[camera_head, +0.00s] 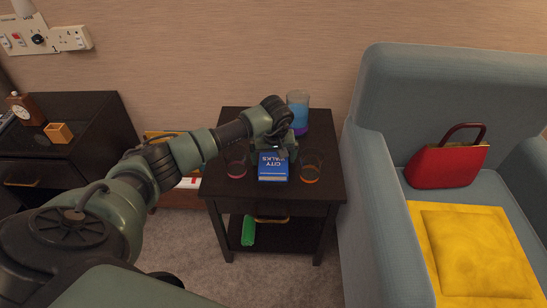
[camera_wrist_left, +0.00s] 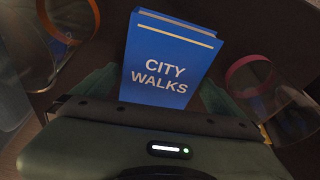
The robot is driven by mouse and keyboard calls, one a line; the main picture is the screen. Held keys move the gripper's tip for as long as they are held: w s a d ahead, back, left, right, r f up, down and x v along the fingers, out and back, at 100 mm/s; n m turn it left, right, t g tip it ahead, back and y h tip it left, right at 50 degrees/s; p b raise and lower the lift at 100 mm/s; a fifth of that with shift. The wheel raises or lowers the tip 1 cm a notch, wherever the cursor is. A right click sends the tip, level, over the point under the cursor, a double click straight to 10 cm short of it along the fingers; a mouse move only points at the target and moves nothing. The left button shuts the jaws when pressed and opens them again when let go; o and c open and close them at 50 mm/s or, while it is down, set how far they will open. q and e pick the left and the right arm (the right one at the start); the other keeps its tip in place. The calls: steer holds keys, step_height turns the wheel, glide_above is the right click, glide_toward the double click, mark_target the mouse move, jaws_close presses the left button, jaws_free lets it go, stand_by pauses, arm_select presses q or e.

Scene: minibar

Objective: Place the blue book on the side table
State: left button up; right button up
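The blue book (camera_head: 273,168), titled "CITY WALKS", is at the middle of the dark side table (camera_head: 325,187), cover up. I cannot tell whether its underside fully rests on the top. My left gripper (camera_head: 279,150) is at the book's far end. The fingertips are partly hidden behind the book. My right gripper is not in view.
Glasses stand close on the book's left (camera_head: 237,166) and right (camera_head: 311,167). A blue and purple tumbler (camera_head: 298,110) stands behind. A blue armchair (camera_head: 375,190) with a red handbag (camera_head: 447,163) is on the right. A dark cabinet (camera_head: 85,125) is on the left.

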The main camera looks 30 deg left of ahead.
arm_select(q)
steer(key=p+v, duration=0.2)
steer(key=v, duration=1)
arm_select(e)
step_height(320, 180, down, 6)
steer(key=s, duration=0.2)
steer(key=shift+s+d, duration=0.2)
